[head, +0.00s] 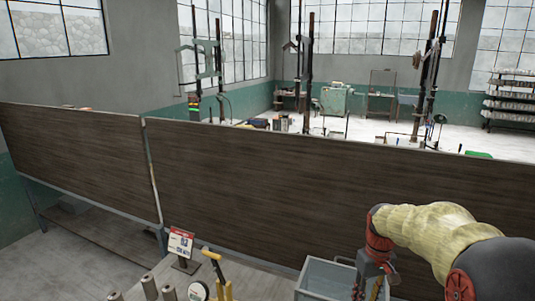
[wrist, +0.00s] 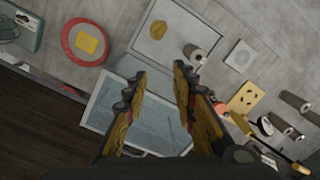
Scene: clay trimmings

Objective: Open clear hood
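A grey-framed box with a pale, see-through-looking top, which appears to be the clear hood (wrist: 104,106), lies below my gripper in the wrist view. It also shows at the bottom of the head view (head: 326,277), partly hidden by my gripper. Its top looks closed in the wrist view, but I cannot make out a handle or hinge. My gripper (wrist: 160,76) is open and empty, its two fingers apart above the box's right side. In the head view my gripper (head: 368,290) hangs downward at the box's right. I cannot tell whether it touches the box.
A grey tray (wrist: 207,30) with a tan disc lies beyond the box. A red round plate (wrist: 72,52) with a yellow piece is at upper left. A wooden block (wrist: 244,98), several cylinders and a yellow-handled tool (head: 217,272) lie nearby. A dark wooden panel (head: 260,190) stands behind.

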